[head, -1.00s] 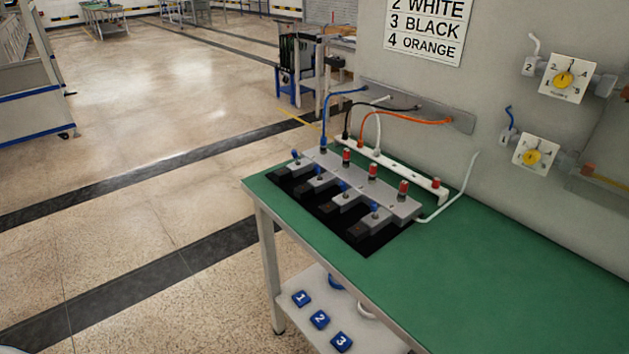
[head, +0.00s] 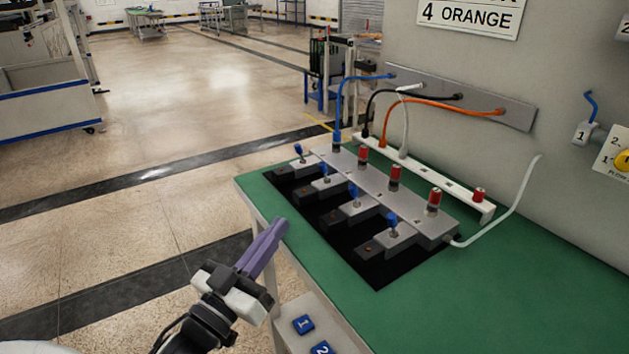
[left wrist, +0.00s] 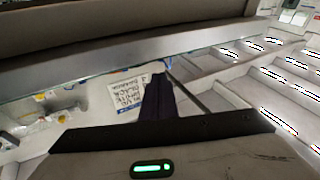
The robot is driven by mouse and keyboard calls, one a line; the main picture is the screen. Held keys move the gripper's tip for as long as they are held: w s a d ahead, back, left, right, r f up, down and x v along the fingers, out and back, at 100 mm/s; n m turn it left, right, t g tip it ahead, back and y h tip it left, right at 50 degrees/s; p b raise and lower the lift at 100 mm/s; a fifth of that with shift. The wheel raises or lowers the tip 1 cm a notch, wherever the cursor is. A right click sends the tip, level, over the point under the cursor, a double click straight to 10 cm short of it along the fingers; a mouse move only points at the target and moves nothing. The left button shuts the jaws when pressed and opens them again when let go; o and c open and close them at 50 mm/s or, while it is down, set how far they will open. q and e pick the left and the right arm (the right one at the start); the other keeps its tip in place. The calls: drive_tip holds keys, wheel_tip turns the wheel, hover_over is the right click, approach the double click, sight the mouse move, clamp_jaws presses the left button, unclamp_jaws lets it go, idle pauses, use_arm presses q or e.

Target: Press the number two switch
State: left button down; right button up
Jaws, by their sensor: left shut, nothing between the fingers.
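A grey switch panel (head: 345,168) lies on a black mat (head: 374,268) on the green bench top. It has a row of several blue-tipped toggle switches: a far one (head: 299,153), a second one (head: 324,172), a third one (head: 354,192) and a near one (head: 391,221). No numbers are readable on them. My left gripper (head: 277,232), with purple fingers, is shut and empty. It appears at the bench's left edge, left of the panel and apart from the switches. In the left wrist view its dark fingers (left wrist: 158,95) point toward a blurred sign. My right gripper is out of view.
Red-topped posts (head: 395,177) stand behind the toggles. A white strip (head: 430,182) and blue, black, orange and white cables run behind, toward a wall plate (head: 520,112). Numbered blue blocks (head: 303,324) lie on the lower shelf. The green bench top (head: 530,290) is clear at right.

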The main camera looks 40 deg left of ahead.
sight(322, 170)
use_arm(q)
drive_tip(key=x, duration=1.3)
drive_tip(key=shift+p, duration=0.4)
drive_tip(key=shift+w, duration=0.45)
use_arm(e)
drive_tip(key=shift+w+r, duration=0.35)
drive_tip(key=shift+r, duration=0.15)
